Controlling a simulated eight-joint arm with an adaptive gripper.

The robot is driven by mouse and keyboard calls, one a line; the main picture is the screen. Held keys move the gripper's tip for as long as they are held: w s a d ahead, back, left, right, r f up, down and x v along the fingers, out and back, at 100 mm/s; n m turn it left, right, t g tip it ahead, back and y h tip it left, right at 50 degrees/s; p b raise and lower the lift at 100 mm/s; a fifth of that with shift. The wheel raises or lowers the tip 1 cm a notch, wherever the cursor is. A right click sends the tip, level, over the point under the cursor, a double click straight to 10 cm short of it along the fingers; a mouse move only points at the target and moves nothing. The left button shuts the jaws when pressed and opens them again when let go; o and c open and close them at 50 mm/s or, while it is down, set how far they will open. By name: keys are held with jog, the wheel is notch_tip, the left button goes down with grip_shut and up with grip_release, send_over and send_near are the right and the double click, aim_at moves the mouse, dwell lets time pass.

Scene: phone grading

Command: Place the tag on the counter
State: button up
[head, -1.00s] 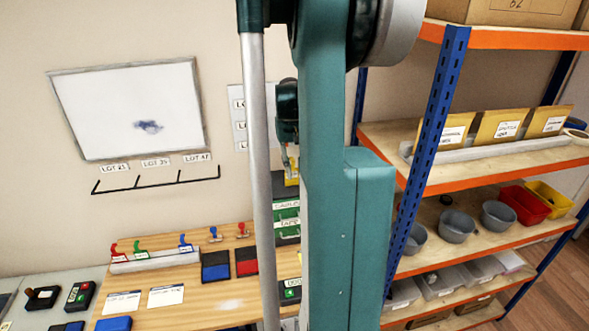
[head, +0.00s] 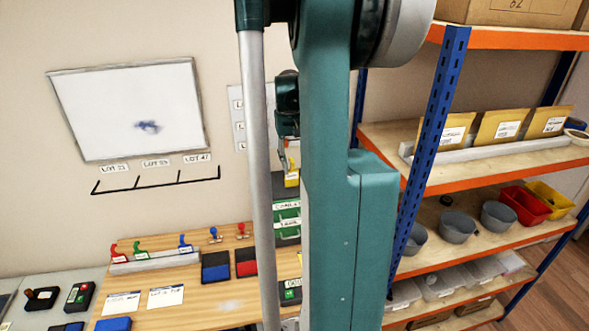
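The wooden counter (head: 205,289) fills the lower left of the head view. Two white cards with print lie flat on it, a left card (head: 122,303) and a right card (head: 166,296). I cannot tell whether either is the tag. My arm stands large in the middle and hides much of the counter's right part. A small piece of my gripper (head: 286,163) shows left of the arm, above a drawer unit. Its fingertips are mostly hidden, so I cannot see whether it holds a tag. A yellow item (head: 291,179) shows just below it.
Blue and red ink pads (head: 216,267) and a rack of coloured-handled stamps (head: 155,259) stand on the counter. The drawer unit (head: 287,219) is partly behind my arm. An empty hook rail (head: 157,182) is on the wall. Shelving (head: 470,171) stands at right.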

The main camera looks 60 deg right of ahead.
jog(key=shift+w+a+r+b, duration=0.1)
jog(key=shift+r+b, duration=0.15)
jog(key=shift+r, duration=2.15)
jog(key=shift+w+a+r+b, duration=0.1)
jog(key=shift+r+b, duration=0.1)
jog(key=shift+r, duration=2.15)
jog(key=shift+a, duration=0.1)
jog(key=shift+w+a, duration=0.15)
jog(key=shift+a, duration=0.1)
jog(key=w+a+n+t+h, duration=0.1)
jog(key=w+a+n+t, duration=0.15)
jog(key=a, duration=1.35)
jog(key=w+a+n+t, duration=0.1)
jog(key=w+a+n, duration=0.15)
jog(key=a, duration=1.35)
jog(key=s+a+f+n+t, duration=0.2)
jog(key=s+a+f, duration=0.1)
jog(key=a, duration=0.9)
jog(key=s+a+f+n+t+y, duration=0.1)
jog(key=s+a+f, duration=0.3)
jog(key=a, duration=0.9)
jog(key=shift+s+a+f+n+t, duration=0.25)
jog(key=shift+s+n+t, duration=0.4)
jog(key=shift+s, duration=0.55)
